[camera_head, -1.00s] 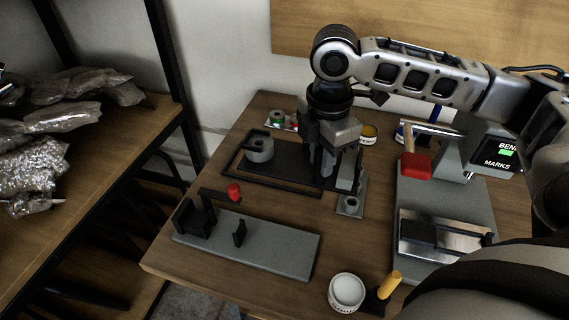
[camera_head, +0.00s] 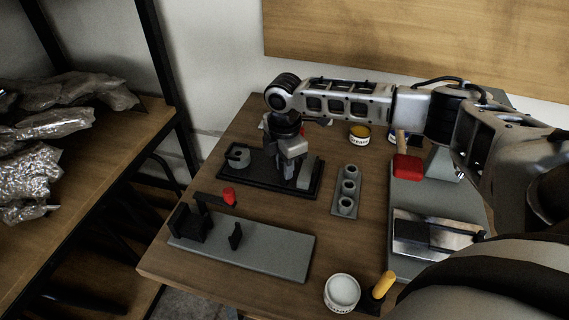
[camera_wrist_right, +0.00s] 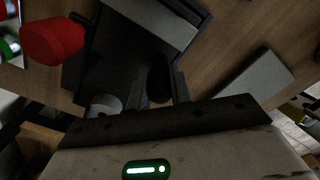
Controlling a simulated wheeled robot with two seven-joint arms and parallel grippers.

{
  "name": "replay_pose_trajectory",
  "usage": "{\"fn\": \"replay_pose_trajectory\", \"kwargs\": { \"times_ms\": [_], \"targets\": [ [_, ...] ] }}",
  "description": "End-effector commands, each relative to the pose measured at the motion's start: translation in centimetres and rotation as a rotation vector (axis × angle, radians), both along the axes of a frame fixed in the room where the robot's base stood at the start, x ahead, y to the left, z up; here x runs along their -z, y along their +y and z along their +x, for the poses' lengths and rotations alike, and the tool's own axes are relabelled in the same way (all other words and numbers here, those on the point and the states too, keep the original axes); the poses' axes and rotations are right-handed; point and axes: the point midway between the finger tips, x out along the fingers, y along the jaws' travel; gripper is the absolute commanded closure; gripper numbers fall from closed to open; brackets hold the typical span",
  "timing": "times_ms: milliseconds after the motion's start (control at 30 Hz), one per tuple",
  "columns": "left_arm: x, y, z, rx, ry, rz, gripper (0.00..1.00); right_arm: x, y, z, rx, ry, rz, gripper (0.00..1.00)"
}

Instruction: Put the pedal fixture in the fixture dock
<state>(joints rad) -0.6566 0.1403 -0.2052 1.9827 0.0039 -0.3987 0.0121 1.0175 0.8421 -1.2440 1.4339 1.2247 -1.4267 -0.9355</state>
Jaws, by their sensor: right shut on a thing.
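The pedal fixture is a dark plate (camera_head: 262,168) with a short grey cylinder (camera_head: 238,158) at its left end and a grey block (camera_head: 306,172) at its right. My right gripper (camera_head: 290,178) is shut on the fixture's middle; in the wrist view the gripper (camera_wrist_right: 160,92) holds a dark upright part, with the plate (camera_wrist_right: 115,55) beyond it. The fixture dock is a black rim (camera_head: 290,193) on the table. The plate lies within or just over this rim and is lined up with it; I cannot tell whether it rests fully down. My left gripper is not in view.
A grey strip with three round sockets (camera_head: 346,192) stands to the right. A grey base (camera_head: 265,252) with black uprights and a red knob (camera_head: 229,196) lies in front. A white jar (camera_head: 342,292) is at the front edge. A red-headed mallet (camera_head: 407,167) is at right.

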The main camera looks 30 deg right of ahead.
Motion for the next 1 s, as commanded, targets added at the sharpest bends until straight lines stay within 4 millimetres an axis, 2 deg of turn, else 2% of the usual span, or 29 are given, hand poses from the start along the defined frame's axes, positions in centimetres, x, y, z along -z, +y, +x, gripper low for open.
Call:
{"fn": "replay_pose_trajectory", "kwargs": {
  "times_ms": [400, 433, 500, 833, 1000],
  "targets": [
    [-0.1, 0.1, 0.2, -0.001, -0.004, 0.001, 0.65, 0.4, 0.1, 0.1, 0.0, -0.005, 0.003, 1.0],
    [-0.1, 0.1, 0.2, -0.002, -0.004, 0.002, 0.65, 0.6, 0.0, 0.0, 0.0, -0.001, 0.001, 0.76],
    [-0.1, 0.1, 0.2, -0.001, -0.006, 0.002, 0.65, 0.6, 0.0, 0.0, 0.0, -0.001, 0.001, 0.57],
    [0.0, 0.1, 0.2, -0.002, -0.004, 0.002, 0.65, 0.3, 0.0, 0.0, 0.0, -0.002, 0.001, 0.57],
    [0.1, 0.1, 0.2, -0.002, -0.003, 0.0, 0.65, -1.7, 0.0, 0.1, 0.0, -0.004, 0.003, 0.57]
  ]
}}
